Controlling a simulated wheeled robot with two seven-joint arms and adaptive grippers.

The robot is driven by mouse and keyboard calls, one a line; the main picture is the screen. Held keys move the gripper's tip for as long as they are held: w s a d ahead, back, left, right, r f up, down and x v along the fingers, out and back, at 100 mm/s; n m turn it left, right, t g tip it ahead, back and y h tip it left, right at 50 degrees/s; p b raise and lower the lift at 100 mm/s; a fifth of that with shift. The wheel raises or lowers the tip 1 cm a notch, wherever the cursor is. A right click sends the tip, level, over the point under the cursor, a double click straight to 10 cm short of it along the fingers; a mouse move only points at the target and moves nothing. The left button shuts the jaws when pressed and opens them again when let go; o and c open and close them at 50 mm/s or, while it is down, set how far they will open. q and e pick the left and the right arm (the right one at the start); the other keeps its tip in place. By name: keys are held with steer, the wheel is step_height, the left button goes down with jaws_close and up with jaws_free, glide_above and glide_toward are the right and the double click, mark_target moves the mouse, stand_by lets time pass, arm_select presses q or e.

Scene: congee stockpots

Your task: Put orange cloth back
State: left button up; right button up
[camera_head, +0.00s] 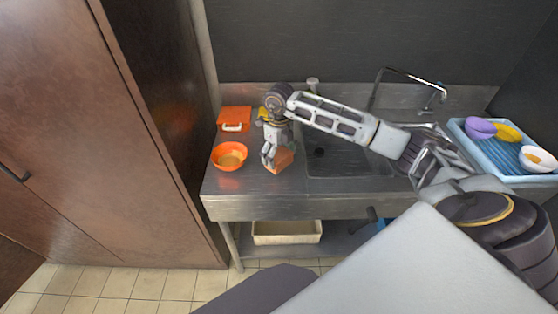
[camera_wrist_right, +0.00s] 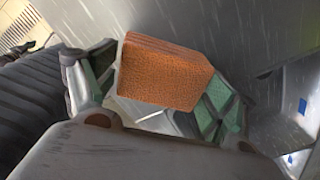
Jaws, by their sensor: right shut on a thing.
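My right gripper (camera_head: 268,158) is shut on the orange cloth (camera_head: 284,160), a small block-like thing with a rough face. It is at the steel counter, left of the sink. In the right wrist view the cloth (camera_wrist_right: 165,72) sits between the fingers of the gripper (camera_wrist_right: 160,100). I cannot tell whether the cloth touches the counter. My left gripper is not in view.
An orange bowl (camera_head: 229,157) stands just left of the gripper. Behind it lies an orange board or box with a white handle (camera_head: 233,120). The sink (camera_head: 340,158) and faucet (camera_head: 437,95) are to the right. A blue rack (camera_head: 490,150) holds several bowls. A brown cabinet (camera_head: 80,130) is left.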

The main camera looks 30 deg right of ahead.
mark_target(279, 160)
steer(key=shift+f, duration=1.5)
steer(key=o, duration=0.8)
steer(key=shift+r, duration=0.15)
steer(key=shift+r+b, duration=0.75)
steer(key=shift+r, duration=5.15)
